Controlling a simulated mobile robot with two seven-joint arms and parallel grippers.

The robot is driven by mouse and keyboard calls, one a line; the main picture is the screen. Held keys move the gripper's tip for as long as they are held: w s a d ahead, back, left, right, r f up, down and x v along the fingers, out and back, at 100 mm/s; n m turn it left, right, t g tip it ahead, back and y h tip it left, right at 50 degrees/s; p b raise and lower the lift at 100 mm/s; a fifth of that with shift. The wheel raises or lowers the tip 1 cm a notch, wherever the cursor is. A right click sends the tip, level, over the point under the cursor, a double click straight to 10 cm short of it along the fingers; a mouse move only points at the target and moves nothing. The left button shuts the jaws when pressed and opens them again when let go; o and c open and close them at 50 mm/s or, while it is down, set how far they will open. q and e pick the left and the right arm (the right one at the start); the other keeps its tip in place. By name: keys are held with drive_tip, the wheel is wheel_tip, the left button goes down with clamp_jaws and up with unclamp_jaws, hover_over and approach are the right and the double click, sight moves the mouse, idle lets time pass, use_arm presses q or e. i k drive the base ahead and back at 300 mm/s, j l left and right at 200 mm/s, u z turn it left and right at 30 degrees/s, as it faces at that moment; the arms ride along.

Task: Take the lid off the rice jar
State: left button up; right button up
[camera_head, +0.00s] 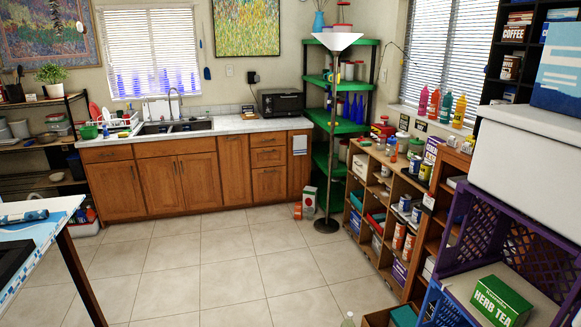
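I cannot pick out the rice jar for certain. Several small containers, some with coloured lids, stand on top of the wooden cubby shelf (383,162) at the right, below the window. Neither of my grippers nor my arms shows in the head view.
Tiled floor (214,262) is free in the middle. A green corner shelf (345,128) and floor lamp (327,222) stand beyond. A table edge (45,232) is at left. A purple crate (490,227) and herb tea box (500,302) are at right.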

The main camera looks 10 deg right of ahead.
sight(403, 134)
drive_tip(key=i+u, duration=0.2)
drive_tip(key=i, duration=0.6)
drive_tip(key=i+l+u, duration=0.2)
drive_tip(key=i, duration=1.5)
drive_tip(key=i+j+z, duration=0.1)
drive_tip(key=i, duration=0.75)
drive_tip(key=i+z, duration=0.4)
drive_tip(key=i, duration=0.3)
drive_tip(key=i+j+z, duration=0.15)
drive_tip(key=i+z, duration=0.3)
drive_tip(key=i, duration=0.3)
drive_tip(key=i+l+z, duration=0.2)
drive_tip(key=i+l, duration=0.2)
drive_tip(key=i, duration=0.15)
drive_tip(key=i+l+z, duration=0.25)
drive_tip(key=i, duration=0.3)
